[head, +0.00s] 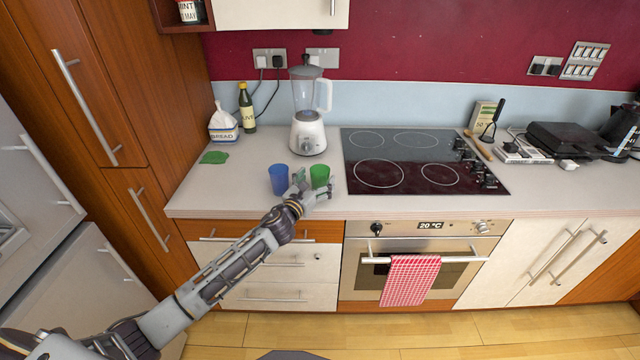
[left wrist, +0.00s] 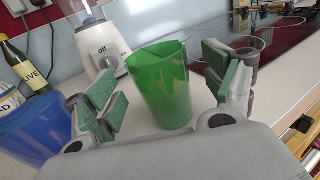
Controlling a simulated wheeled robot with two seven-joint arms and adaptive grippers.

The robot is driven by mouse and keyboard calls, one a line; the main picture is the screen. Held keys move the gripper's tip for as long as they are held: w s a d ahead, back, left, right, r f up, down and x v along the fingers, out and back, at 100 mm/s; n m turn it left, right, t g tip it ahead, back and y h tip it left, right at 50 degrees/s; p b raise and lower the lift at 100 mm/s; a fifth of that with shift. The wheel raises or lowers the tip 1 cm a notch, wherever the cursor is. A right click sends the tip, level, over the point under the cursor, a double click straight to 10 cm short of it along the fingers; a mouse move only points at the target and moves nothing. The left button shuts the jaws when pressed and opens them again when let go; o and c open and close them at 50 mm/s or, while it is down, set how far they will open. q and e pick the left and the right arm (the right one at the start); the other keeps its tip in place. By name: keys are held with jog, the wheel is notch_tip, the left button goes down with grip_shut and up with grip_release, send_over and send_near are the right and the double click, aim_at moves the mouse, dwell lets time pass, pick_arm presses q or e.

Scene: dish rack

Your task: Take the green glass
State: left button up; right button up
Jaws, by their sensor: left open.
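The green glass (head: 320,175) stands upright on the counter near its front edge. My left gripper (head: 315,187) is open around it, coming from the front. In the left wrist view the green glass (left wrist: 160,85) stands between the two open fingers with green pads (left wrist: 158,90), with a gap on each side. My right gripper is in neither view.
A blue glass (head: 279,179) stands close to the left of the green one, beside the left finger. A blender (head: 307,130) stands behind them. The black hob (head: 410,160) lies to the right. A green leaf-shaped item (head: 214,157) and a bottle (head: 246,108) are further left.

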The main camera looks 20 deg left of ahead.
aim_at(324, 168)
pick_arm(q)
jog(key=shift+w+d, duration=0.15)
jog(key=shift+w, duration=0.7)
jog(key=shift+w+d, duration=0.1)
jog(key=shift+w, duration=0.45)
jog(key=c, duration=1.1)
jog(key=shift+c, duration=1)
jog(key=shift+r, duration=0.6)
notch_tip(324, 168, up, 9)
jog(key=p, duration=0.2)
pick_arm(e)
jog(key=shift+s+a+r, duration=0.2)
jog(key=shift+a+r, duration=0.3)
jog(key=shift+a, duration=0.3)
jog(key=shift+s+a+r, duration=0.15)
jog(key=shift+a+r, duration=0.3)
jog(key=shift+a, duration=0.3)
